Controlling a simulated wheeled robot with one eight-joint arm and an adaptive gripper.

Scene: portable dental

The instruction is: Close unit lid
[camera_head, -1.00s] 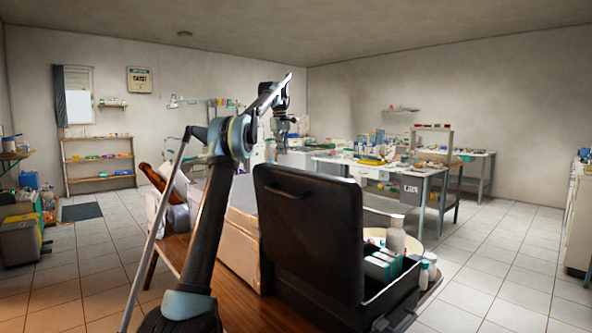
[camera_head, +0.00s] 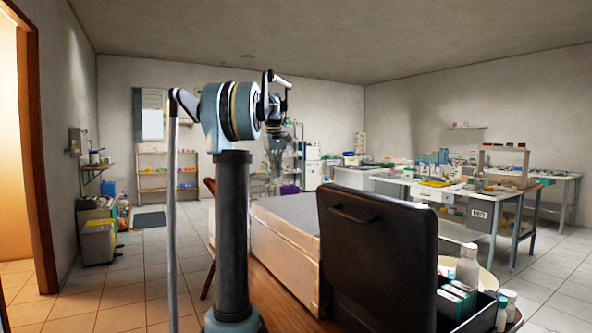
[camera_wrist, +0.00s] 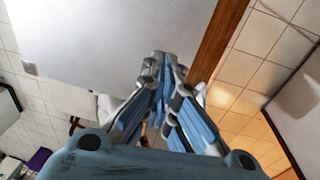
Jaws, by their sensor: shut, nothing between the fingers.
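The unit is a black case at the lower right of the head view, with its black lid (camera_head: 378,262) standing upright and open, the handle near its top edge. The unit's open base (camera_head: 481,318) is partly hidden behind the lid and cut off by the frame's bottom; small boxes (camera_head: 455,300) and white bottles show in it. My gripper (camera_head: 279,170) hangs from the arm left of and beyond the lid, apart from it. In the wrist view my gripper (camera_wrist: 164,62) has its fingers together with nothing between them. The lid is not recognisable in the wrist view.
A long beige box-like piece with a grey top (camera_head: 285,212) stands left of the lid, beside a brown wooden surface (camera_head: 268,285). Worktables (camera_head: 440,190) with supplies stand behind at the right. Tiled floor (camera_head: 125,280) is free at the left.

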